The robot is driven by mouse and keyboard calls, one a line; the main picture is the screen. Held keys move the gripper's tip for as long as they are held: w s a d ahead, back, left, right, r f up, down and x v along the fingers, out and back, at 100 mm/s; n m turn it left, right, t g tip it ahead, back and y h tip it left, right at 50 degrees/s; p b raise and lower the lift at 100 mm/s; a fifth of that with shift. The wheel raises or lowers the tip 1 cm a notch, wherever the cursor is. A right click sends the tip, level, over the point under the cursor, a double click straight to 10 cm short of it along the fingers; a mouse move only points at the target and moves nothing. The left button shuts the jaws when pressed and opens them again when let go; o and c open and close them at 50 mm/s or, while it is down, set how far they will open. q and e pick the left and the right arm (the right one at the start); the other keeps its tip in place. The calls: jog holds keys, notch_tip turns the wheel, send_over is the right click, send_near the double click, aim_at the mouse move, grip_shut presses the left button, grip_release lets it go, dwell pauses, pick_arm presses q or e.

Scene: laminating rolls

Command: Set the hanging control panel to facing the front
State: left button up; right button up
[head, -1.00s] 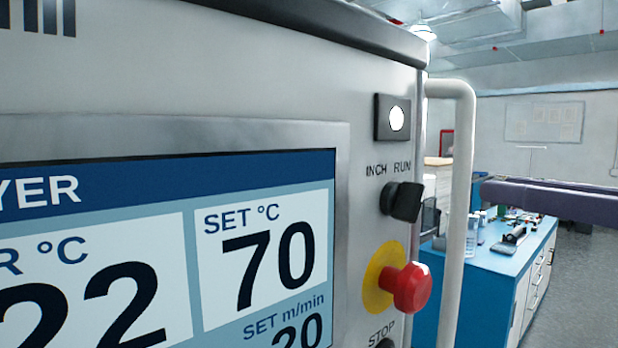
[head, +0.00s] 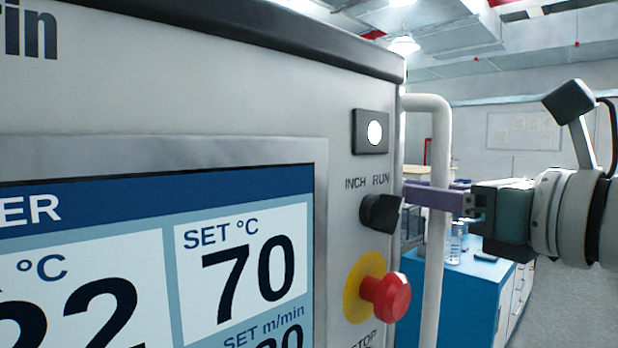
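The hanging control panel (head: 230,90) fills the left and middle of the head view. Its lit screen and buttons face me at an angle, with the right side edge farther off. A white vertical tube handle (head: 432,270) stands along its right side. My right gripper (head: 468,204) reaches in from the right at handle height, beside the handle. A purple bar (head: 415,196) lies in line with it at the handle; I cannot tell whether it belongs to the gripper. The finger opening and any contact are unclear. My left gripper is not in view.
A red stop button (head: 386,296) and a black selector knob (head: 380,212) stick out from the panel's right side. A blue cabinet (head: 470,290) with bottles on top stands behind the handle. Grey floor is open at the far right.

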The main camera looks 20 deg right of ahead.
jog(key=shift+w, duration=0.15)
grip_shut()
jog(key=shift+a, duration=0.1)
dwell(1.4)
